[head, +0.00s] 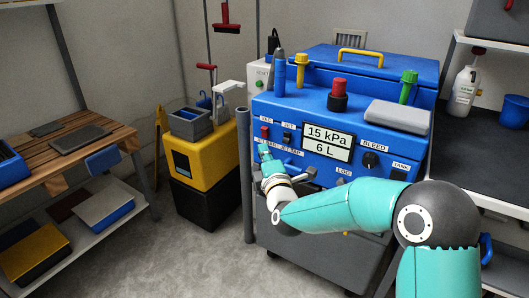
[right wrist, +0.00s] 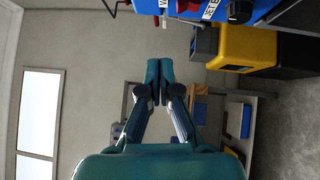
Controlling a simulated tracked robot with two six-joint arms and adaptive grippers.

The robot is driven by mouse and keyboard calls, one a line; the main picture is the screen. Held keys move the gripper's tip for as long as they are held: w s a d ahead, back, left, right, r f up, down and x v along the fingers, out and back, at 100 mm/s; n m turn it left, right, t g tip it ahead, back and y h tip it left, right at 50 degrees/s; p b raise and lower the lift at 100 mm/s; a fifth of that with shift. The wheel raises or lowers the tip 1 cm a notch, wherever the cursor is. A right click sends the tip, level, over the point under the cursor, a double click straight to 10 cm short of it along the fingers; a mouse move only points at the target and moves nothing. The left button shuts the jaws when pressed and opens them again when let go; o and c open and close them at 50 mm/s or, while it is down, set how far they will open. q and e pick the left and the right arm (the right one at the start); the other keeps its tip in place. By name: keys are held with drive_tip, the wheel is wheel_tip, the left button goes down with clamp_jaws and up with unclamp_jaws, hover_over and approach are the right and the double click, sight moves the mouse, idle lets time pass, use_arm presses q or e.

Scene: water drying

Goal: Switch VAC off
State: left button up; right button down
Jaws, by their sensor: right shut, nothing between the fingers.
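The blue machine (head: 345,75) stands in the middle of the head view, with labels and controls on its front panel. The red switch (head: 264,131) sits under the VAC label at the panel's left end; a dark switch (head: 287,136) sits beside it under the JET label. My right gripper (head: 264,151) is just below the red switch, near the panel's left edge; I cannot tell whether it touches the panel. In the right wrist view its fingers (right wrist: 158,72) are shut and empty. The switch's on or off position is too small to tell. My left gripper is not in view.
The display (head: 327,141) reads 15 kPa and 6 L. The BLEED knob (head: 369,160) is to its right. A yellow and black unit (head: 205,150) stands left of the machine. A wooden bench (head: 60,160) is at far left. Grey floor (head: 185,245) is open between.

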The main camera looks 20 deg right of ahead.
drive_tip(key=s+a+f+m+g+y, duration=0.1)
drive_tip(key=s+a+f+m+g, duration=0.2)
drive_tip(key=f, duration=0.7)
drive_tip(key=s+a+f+m+g+y, duration=0.1)
drive_tip(key=s+f+m+g+y, duration=0.15)
drive_tip(key=s+f, duration=0.45)
drive_tip(key=s+a+f+m+g+y, duration=0.1)
drive_tip(key=s+a+f+m+g, duration=0.15)
drive_tip(key=f, duration=0.95)
drive_tip(key=s+a+f+m+g, duration=0.1)
drive_tip(key=s+f+m+g, duration=0.2)
drive_tip(key=s, duration=0.5)
drive_tip(key=s+a+f+m+g+y, duration=0.1)
drive_tip(key=s+a+f+m+g, duration=0.1)
drive_tip(key=s+f+m, duration=0.3)
drive_tip(key=s+a+f+m+g+y, duration=0.1)
drive_tip(key=s+f+m+g, duration=0.2)
drive_tip(key=s, duration=0.9)
wheel_tip(320, 180, down, 3)
drive_tip(key=shift+s+a+f+m+g, duration=0.1)
drive_tip(key=shift+s+a+m+g, duration=0.25)
drive_tip(key=shift+g, duration=0.75)
